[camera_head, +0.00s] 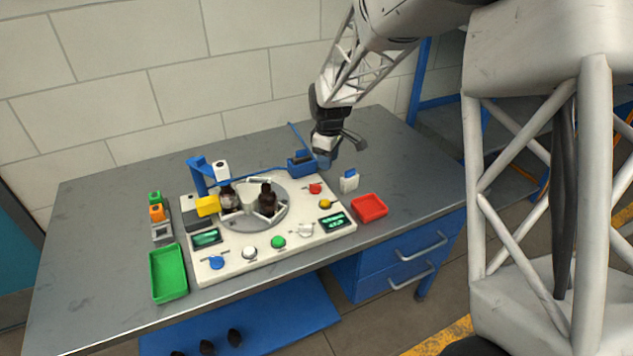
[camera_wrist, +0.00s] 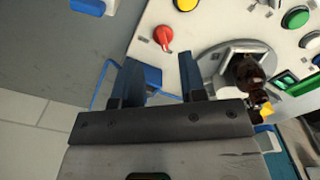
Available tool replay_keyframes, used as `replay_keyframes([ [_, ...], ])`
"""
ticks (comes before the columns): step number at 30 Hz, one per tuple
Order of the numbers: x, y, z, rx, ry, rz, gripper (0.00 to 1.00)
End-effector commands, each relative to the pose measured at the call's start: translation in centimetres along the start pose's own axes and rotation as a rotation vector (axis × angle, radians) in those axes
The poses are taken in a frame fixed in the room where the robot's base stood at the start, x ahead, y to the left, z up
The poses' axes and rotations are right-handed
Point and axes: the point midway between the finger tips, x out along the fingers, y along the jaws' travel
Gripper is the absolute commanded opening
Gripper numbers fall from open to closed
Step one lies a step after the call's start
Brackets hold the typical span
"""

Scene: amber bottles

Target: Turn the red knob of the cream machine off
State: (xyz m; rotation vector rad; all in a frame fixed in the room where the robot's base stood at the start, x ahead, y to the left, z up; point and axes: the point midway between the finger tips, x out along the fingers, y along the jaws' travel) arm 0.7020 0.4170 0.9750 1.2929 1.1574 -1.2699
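The cream machine (camera_head: 313,246) lies on the grey table. Its red knob (camera_head: 315,188) is at the back right of its top face, and the knob's pointer shows in the wrist view (camera_wrist: 164,37). My gripper (camera_head: 338,156) hangs behind the machine's back right corner, above and apart from the knob. In the wrist view my gripper (camera_wrist: 160,75) has its two dark blue fingers spread with nothing held between them. The red knob is just past the fingertips, roughly in line with the gap.
A blue block (camera_head: 301,163) stands at the machine's back edge. A white and blue piece (camera_head: 349,181) and a red tray (camera_head: 369,208) are to the right. Amber bottles (camera_head: 267,200) stand on the round plate. A yellow knob (camera_head: 325,204) is in front of the red one.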

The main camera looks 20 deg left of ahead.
Motion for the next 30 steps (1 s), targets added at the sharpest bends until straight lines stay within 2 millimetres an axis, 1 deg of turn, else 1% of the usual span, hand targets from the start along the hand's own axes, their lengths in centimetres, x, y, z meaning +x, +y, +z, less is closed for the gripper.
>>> replay_keyframes([
  [1,0.9,0.1,-1.1,-0.023,-0.003,-0.004,0.38],
  [3,1.7,0.2,-2.2,-0.052,-0.005,-0.007,0.38],
  [6,2.6,0.3,-3.4,-0.08,-0.006,-0.01,0.38],
  [9,3.0,0.3,-4.0,-0.096,-0.007,-0.011,0.38],
  [23,3.3,0.3,-4.1,-0.1,-0.008,-0.012,0.38],
  [26,3.7,0.3,-4.1,-0.1,-0.008,-0.012,0.38],
  [30,4.6,0.3,-4.1,-0.1,-0.008,-0.012,0.38],
])
